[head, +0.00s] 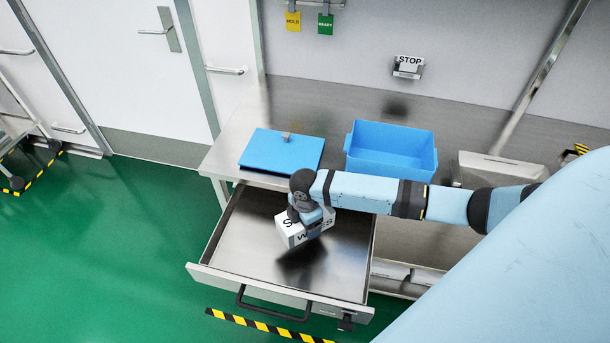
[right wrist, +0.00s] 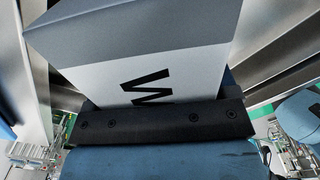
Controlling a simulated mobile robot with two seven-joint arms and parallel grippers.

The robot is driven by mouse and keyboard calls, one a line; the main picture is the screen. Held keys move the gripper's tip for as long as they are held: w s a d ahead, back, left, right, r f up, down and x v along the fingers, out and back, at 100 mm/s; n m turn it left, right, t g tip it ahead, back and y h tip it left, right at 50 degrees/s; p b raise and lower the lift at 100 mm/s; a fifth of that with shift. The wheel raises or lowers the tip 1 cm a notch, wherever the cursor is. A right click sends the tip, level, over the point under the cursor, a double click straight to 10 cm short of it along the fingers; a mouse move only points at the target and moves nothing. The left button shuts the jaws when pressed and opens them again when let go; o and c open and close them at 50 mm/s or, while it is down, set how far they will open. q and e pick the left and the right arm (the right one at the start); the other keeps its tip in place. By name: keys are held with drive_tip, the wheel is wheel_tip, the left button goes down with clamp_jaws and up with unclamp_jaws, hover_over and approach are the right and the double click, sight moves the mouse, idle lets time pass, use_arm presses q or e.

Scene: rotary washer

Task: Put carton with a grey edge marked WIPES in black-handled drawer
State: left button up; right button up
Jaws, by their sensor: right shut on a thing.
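The carton (head: 291,231) is white with black lettering, partly hidden by my gripper in the head view. In the right wrist view the carton (right wrist: 190,65) shows a grey edge band and a large black W. My right gripper (head: 313,226) is shut on the carton and holds it above the open drawer (head: 244,247). The drawer is pulled out from under the steel counter, and its black handle (head: 268,307) is on the front. The drawer's floor looks bare, with a dark shadow below the carton. My left gripper is not in view.
A blue lid (head: 278,152) and an open blue bin (head: 385,160) stand on the steel counter (head: 240,125) behind the drawer. A STOP sign (head: 409,62) is on the wall. Green floor (head: 120,240) at the left is clear.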

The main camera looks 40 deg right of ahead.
wheel_tip(320, 180, down, 7)
drive_tip(key=shift+f, duration=0.15)
drive_tip(key=shift+f, duration=0.1)
idle(0.3)
drive_tip(key=o, duration=1)
wheel_tip(320, 180, up, 12)
drive_tip(key=shift+r+b, duration=0.15)
drive_tip(key=shift+b, duration=0.25)
